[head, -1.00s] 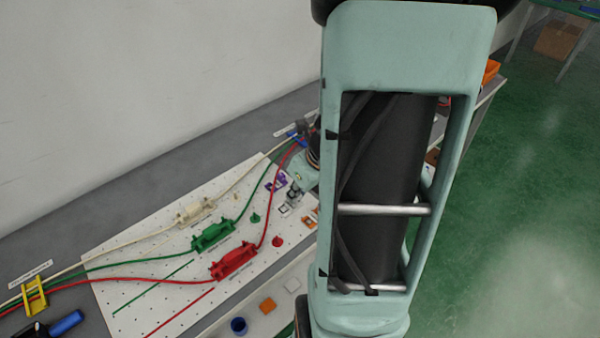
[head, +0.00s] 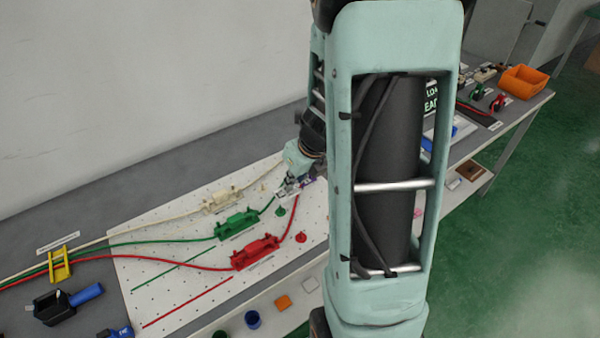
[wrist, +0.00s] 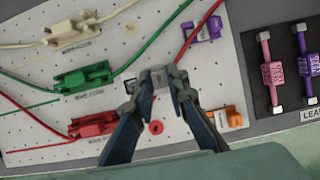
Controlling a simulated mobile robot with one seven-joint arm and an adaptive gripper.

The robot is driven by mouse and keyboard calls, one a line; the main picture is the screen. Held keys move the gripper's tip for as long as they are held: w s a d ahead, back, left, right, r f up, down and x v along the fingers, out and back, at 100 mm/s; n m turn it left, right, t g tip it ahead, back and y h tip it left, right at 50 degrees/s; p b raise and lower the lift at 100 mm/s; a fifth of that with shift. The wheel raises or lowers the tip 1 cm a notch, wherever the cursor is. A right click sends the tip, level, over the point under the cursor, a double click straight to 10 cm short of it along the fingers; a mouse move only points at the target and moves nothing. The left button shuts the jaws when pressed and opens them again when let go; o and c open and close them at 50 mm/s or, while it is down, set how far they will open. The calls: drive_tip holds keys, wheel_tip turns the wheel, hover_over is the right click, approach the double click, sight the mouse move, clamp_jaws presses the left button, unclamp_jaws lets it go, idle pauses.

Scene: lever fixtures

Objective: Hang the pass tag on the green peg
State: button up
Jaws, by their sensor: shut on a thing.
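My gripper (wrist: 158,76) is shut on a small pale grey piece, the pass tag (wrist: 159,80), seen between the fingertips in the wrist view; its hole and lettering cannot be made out. In the head view my gripper (head: 287,188) is low over the white pegboard, just behind the green peg (head: 281,211). The green peg is a small upright cone on the board, apart from the gripper in that picture. In the wrist view I cannot make out the green peg; the fingers may hide it. The red peg (wrist: 156,127) stands in front.
Green holder (head: 236,224), red holder (head: 256,252) and cream holder (head: 222,200) carry cables across the pegboard (head: 190,262). A purple clip (wrist: 203,28) and an orange clip (wrist: 227,118) sit to the right.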

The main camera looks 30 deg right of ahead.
sight(296, 190)
drive_tip(key=shift+w+a+f, duration=0.15)
drive_tip(key=shift+w+f, duration=0.05)
drive_tip(key=shift+w, duration=0.2)
drive_tip(key=shift+r, duration=0.1)
drive_tip(key=shift+f+b, duration=1.3)
drive_tip(key=shift+f, duration=0.3)
drive_tip(key=shift+f, duration=0.2)
drive_tip(key=shift+f+b, duration=0.4)
drive_tip(key=shift+b, duration=0.05)
drive_tip(key=shift+f+b, duration=0.3)
drive_tip(key=shift+f, duration=0.05)
drive_tip(key=shift+f+b, duration=0.4)
drive_tip(key=shift+f, duration=0.1)
drive_tip(key=shift+f, duration=0.1)
